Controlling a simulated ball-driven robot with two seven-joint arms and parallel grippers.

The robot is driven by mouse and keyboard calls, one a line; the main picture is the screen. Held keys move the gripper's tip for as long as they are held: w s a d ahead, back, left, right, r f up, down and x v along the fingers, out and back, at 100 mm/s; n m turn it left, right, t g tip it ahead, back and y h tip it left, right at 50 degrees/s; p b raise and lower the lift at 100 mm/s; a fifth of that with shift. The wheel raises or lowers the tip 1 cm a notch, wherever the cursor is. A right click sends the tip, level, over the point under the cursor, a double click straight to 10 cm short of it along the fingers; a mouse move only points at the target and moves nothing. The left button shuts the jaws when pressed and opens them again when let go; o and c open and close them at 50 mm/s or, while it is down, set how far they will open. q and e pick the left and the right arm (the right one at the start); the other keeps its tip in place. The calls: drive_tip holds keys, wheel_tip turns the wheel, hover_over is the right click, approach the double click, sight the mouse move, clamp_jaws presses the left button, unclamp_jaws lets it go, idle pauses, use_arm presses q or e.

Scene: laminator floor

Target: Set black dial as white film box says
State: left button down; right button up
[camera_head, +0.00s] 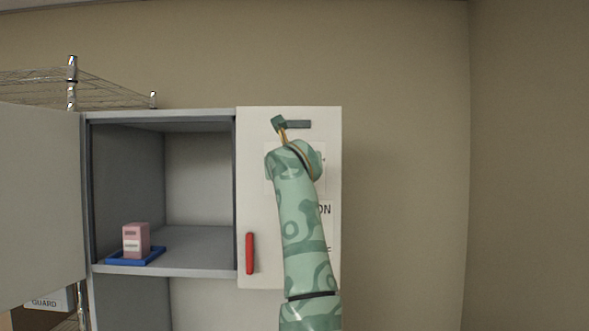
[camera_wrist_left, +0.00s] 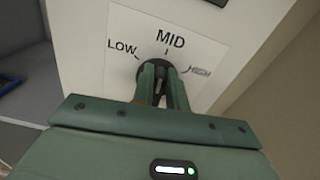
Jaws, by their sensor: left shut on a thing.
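The black dial (camera_wrist_left: 160,86) sits on a white sheet marked LOW, MID and HIGH in the left wrist view. HIGH is partly blurred by glare. My left gripper (camera_wrist_left: 163,85) is shut on the dial, one finger on each side of its grip. The grip lies roughly in line with MID, but the fingers cover much of it and I cannot make out a pointer mark. In the head view my left arm and wrist hide the dial. I cannot make out a white film box for certain. My right gripper is not in view.
A dark grey bar (camera_head: 299,124) is above the dial sheet. A red handle (camera_head: 250,253) is at the panel's lower left. The open cabinet holds a pink box (camera_head: 137,240) on a blue tray (camera_head: 121,260). A white item marked GUARD (camera_head: 45,302) shows below the open door (camera_head: 40,200).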

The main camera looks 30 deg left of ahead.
use_arm(q)
drive_tip(key=shift+s+a+f+n+b, duration=0.2)
drive_tip(key=shift+n+b, duration=0.8)
drive_tip(key=shift+n, duration=0.8)
drive_tip(key=shift+s+a+f+n+b, duration=0.2)
drive_tip(key=shift+n+b, duration=0.8)
drive_tip(key=shift+n, duration=0.8)
drive_tip(key=shift+s+a+f+n+b, duration=0.1)
drive_tip(key=shift+a+n+b, duration=0.15)
drive_tip(key=shift+n+b, duration=1.15)
drive_tip(key=shift+w+n+p, duration=0.1)
drive_tip(key=shift+n+p, duration=0.25)
drive_tip(key=shift+n, duration=0.25)
drive_tip(key=c, duration=1.4)
unclamp_jaws()
